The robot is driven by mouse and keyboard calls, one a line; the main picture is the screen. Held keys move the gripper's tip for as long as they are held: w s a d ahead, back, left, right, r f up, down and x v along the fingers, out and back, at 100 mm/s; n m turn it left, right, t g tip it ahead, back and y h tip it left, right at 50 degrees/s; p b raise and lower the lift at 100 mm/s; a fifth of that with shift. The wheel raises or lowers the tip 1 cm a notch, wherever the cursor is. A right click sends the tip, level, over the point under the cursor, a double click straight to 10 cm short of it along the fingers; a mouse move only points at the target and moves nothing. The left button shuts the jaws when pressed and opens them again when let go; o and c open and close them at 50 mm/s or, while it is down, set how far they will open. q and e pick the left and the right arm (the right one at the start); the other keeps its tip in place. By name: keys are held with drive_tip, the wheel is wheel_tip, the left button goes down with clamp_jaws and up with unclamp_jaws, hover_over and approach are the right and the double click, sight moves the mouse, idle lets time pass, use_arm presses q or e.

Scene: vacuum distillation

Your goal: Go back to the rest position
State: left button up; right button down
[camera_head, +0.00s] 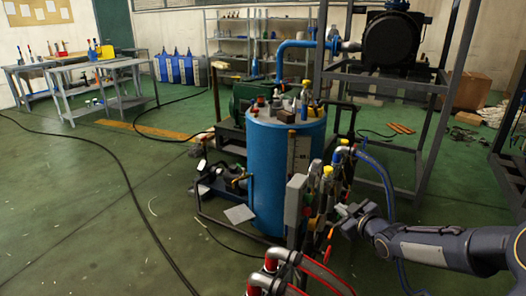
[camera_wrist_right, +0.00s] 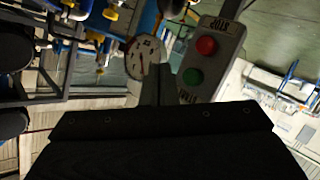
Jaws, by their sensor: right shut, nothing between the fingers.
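My right gripper (camera_head: 350,213) comes in from the right in the head view, just right of the grey control box (camera_head: 296,200) and the valves beside the blue tank (camera_head: 266,165). In the right wrist view its dark fingers (camera_wrist_right: 158,88) are together with nothing between them. Beyond them in that view are a button box with a red button (camera_wrist_right: 206,45) and a green button (camera_wrist_right: 193,76), and a round white gauge (camera_wrist_right: 146,58). I cannot tell whether the gripper touches anything. My left gripper shows in neither view.
Yellow-topped valves (camera_head: 327,175) and a blue hose (camera_head: 383,180) are close to the right gripper. Red-banded pipes (camera_head: 280,258) stand in front. A grey metal frame (camera_head: 425,150) rises behind. A black cable (camera_head: 125,180) crosses the open green floor at left.

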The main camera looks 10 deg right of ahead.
drive_tip(key=s+a+m+g+y, duration=0.1)
drive_tip(key=s+a+m+g, duration=0.25)
drive_tip(key=s, duration=0.85)
drive_tip(key=s+a+r+m+g, duration=0.15)
drive_tip(key=s+a, duration=0.25)
drive_tip(key=s, duration=0.8)
drive_tip(key=s+a+f+m+g+y, duration=0.1)
drive_tip(key=s+a+m+g, duration=0.25)
drive_tip(key=s, duration=0.85)
wheel_tip(320, 180, up, 18)
drive_tip(key=p, duration=1.7)
drive_tip(key=shift+s+a+f, duration=0.25)
drive_tip(key=shift+s+a, duration=0.05)
drive_tip(key=shift+a, duration=0.05)
